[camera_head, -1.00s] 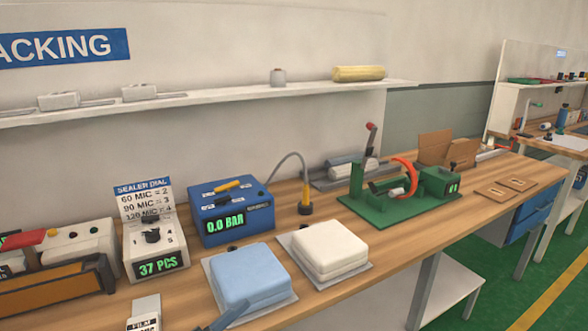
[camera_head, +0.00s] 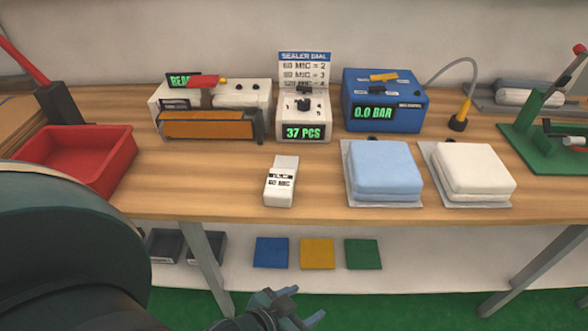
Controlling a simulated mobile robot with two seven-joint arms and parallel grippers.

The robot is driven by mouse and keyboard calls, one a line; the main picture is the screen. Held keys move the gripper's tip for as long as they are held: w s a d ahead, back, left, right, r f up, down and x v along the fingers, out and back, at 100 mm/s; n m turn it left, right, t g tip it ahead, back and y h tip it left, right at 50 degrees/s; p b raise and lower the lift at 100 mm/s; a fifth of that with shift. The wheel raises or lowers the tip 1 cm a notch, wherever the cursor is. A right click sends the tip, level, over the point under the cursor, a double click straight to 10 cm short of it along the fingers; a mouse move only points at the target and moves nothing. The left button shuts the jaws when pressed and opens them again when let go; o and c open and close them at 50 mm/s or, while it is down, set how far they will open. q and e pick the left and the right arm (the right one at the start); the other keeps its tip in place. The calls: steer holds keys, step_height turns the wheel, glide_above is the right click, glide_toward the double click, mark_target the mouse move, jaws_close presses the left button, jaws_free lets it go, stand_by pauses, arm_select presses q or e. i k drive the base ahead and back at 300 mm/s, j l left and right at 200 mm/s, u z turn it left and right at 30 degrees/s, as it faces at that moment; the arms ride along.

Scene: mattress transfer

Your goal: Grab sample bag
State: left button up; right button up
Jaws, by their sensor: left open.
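No object is labelled as a sample bag, so I cannot tell which one it is. A light blue folded cushion-like pack (camera_head: 384,168) lies on a clear grey sheet on the bench. A similar white pack (camera_head: 472,168) lies on its own sheet to its right. A small white gauge marked 60 MIC (camera_head: 281,186) lies left of the blue pack. My left gripper (camera_head: 302,304) is open and empty at the bottom centre, low in front of the bench and apart from these things. My right gripper is out of view.
A red tray (camera_head: 80,152) stands at the bench's left. A bar sealer (camera_head: 208,122), a sealer dial box (camera_head: 302,118) and a blue pressure box (camera_head: 385,102) line the back. Blue (camera_head: 271,253), yellow (camera_head: 317,253) and green (camera_head: 363,254) squares lie on the lower shelf.

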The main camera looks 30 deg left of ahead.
mark_target(278, 190)
steer(key=i+l, duration=0.2)
steer(key=l, duration=0.15)
steer(key=i+l+u, duration=0.1)
steer(key=l, duration=0.25)
steer(key=i+l+u, duration=0.1)
steer(key=i+l, duration=0.3)
steer(key=l, duration=0.35)
steer(key=u, duration=1.4)
